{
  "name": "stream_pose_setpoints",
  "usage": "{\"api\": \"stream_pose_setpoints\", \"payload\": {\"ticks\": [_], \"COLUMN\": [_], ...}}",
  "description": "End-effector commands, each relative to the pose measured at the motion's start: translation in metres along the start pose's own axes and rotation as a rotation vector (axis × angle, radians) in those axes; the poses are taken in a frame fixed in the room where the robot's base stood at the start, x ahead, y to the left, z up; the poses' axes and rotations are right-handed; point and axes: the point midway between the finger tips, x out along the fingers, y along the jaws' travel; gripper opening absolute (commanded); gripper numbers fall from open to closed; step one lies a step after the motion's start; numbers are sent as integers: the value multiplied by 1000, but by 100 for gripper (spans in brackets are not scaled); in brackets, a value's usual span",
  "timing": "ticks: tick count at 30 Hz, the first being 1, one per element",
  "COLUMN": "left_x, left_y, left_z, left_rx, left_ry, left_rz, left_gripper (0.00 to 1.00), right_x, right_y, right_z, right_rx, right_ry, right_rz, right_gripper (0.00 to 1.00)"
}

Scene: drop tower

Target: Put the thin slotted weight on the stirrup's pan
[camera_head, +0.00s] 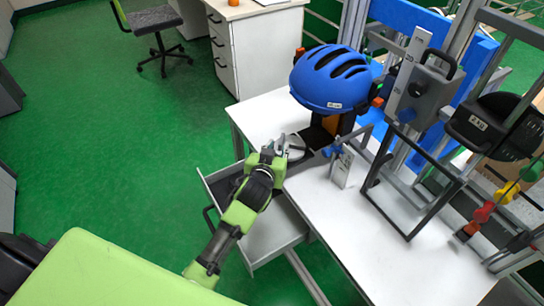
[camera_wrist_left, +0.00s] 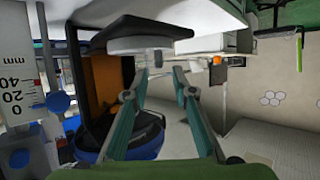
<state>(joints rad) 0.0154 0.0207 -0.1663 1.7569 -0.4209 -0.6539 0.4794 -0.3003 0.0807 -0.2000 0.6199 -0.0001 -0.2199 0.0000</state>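That view appears upside down. I cannot tell for sure whether the pale disc is the thin slotted weight. I cannot make out the stirrup's pan. My right gripper is not in view.
A blue helmet (camera_head: 330,77) stands on a dark support behind the gripper. A small scale block (camera_head: 342,168) stands to the right. A black frame (camera_head: 408,235) stands farther right. The open drawer (camera_head: 272,232) juts out below my arm. The near tabletop (camera_head: 370,262) is clear.

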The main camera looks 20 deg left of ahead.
Motion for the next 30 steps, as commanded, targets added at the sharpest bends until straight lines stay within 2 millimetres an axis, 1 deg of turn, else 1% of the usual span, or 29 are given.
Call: {"api": "stream_pose_setpoints", "payload": {"ticks": [1, 6, 12, 18, 30], "left_x": [-11, -43, -70, -81, -81], "left_y": [0, 0, 0, 0, 0], "left_z": [1, 1, 1, 0, 0], "left_rx": [-1, -1, 0, 1, 1], "left_ry": [-2, -1, -1, -1, -1], "left_rz": [1, 1, 0, -1, -1], "left_gripper": [25, 25, 25, 25, 25], "right_x": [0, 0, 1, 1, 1], "right_y": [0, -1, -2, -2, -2], "right_z": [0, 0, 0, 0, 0], "right_rx": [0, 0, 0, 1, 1], "right_ry": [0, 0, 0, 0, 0], "right_rz": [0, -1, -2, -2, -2], "right_gripper": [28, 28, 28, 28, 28]}}
